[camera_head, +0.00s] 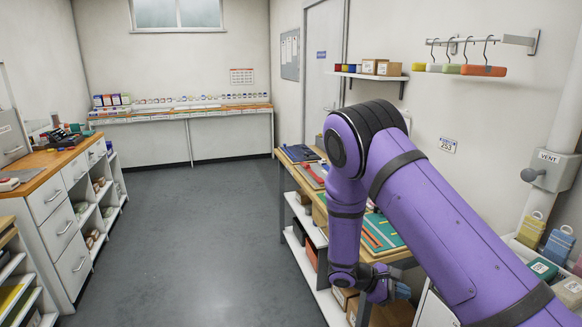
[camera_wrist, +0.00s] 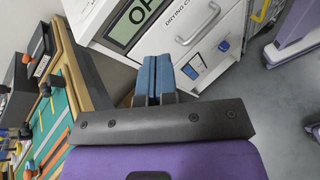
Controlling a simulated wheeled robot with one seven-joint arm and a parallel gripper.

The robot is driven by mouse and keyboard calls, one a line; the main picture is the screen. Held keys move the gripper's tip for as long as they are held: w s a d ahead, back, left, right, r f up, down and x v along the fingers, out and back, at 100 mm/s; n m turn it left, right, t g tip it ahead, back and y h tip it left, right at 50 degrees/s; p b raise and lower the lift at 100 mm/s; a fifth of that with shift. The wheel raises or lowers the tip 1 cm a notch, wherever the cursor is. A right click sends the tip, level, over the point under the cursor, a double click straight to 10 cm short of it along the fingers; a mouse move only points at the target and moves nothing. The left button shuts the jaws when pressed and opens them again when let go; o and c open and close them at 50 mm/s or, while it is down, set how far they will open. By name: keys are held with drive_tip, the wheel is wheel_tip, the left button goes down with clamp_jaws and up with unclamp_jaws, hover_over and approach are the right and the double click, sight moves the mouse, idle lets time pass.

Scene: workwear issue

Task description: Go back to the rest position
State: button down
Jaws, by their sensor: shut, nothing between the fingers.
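My gripper (camera_wrist: 155,78) is in the wrist view with its two blue fingers side by side and touching, nothing between them. In the head view my purple arm reaches forward and bends down at the right. My gripper (camera_head: 401,290) hangs low there, beside the front edge of the wooden workbench (camera_head: 375,254). The gripper is small in the head view.
The workbench carries a green board (camera_head: 381,232) and other flat items, with boxes on its lower shelf. In the wrist view a white drying cabinet (camera_wrist: 205,22) stands just beyond the fingers. The grey floor (camera_head: 200,240) is clear at left and centre.

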drive_tip(key=s+d+r+m+y, duration=0.1)
drive_tip(key=s+r+m+y, duration=0.35)
drive_tip(key=r, duration=0.85)
drive_tip(key=s+d+r+m+y, duration=0.1)
drive_tip(key=s+r+m+y, duration=0.35)
drive_tip(key=r, duration=0.95)
drive_tip(key=s+r+m+t+y, duration=0.1)
drive_tip(key=s+r+t+y, duration=0.1)
drive_tip(key=s+r, duration=0.4)
drive_tip(key=s+a+r+m+t+y, duration=0.1)
drive_tip(key=s+r+t, duration=0.4)
drive_tip(key=s, duration=0.8)
drive_tip(key=shift+a+r+m+y, duration=0.25)
drive_tip(key=shift+r+m+y, duration=0.45)
drive_tip(key=shift+r, duration=0.2)
